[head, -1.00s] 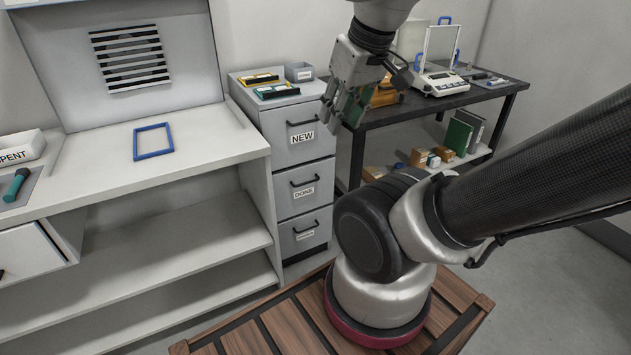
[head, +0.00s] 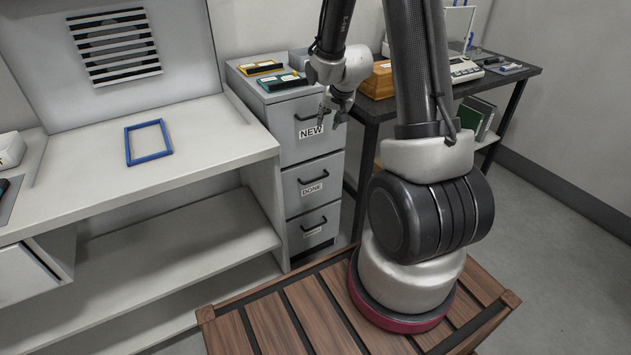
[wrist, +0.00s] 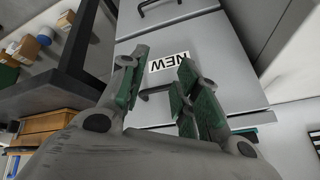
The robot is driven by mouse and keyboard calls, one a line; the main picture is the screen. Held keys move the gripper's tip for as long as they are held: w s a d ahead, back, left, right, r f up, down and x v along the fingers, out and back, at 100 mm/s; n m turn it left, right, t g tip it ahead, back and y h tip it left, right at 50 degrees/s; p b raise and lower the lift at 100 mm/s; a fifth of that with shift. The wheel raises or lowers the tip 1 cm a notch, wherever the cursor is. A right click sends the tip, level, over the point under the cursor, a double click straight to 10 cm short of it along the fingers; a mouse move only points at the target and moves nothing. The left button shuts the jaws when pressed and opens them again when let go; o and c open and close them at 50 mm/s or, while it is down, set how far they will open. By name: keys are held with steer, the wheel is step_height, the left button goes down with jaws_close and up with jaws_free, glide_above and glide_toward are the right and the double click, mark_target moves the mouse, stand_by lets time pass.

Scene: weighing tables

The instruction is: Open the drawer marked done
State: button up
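The drawer marked DONE (head: 325,171) is the middle drawer of a grey three-drawer cabinet (head: 252,104). It is shut, with a dark bar handle (head: 313,179) above its label. In the wrist view, which is upside down, part of this drawer (wrist: 190,24) and its handle (wrist: 160,3) show at the top edge. My gripper (head: 331,119) is open and empty in front of the top drawer, marked NEW, above the DONE drawer. In the wrist view its green-padded fingers (wrist: 157,72) stand apart, either side of the NEW label and handle. I cannot tell whether they touch the drawer.
The NEW drawer (head: 294,147) and the bottom drawer (head: 325,216) are shut. A teal tray (head: 283,81) lies on the cabinet. A white bench (head: 205,140) with a blue frame (head: 148,142) stands left. A dark table (head: 520,79) with a scale stands right.

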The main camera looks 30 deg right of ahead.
steer(key=w+d+f+m+t, duration=0.1)
steer(key=w+f+m+t, duration=0.15)
steer(key=f, duration=0.75)
steer(key=w+d+f+m+t, duration=0.15)
steer(key=w+f, duration=0.25)
steer(key=f, duration=0.5)
steer(key=m+t+y, duration=0.1)
steer(key=m+t, duration=0.1)
steer(key=m, duration=0.1)
glide_above(316, 180)
steer(key=s+d, duration=0.1)
steer(key=s, duration=0.2)
step_height(316, 180, down, 6)
steer(key=s+f+m+t, duration=0.3)
steer(key=s+f+m, duration=0.1)
steer(key=f, duration=0.2)
steer(key=x, duration=0.5)
steer(key=a+x, duration=0.1)
steer(key=x, duration=0.1)
steer(key=shift+w+r, duration=0.2)
steer(key=shift+w, duration=0.15)
steer(key=shift+c, duration=0.5)
jaws_close()
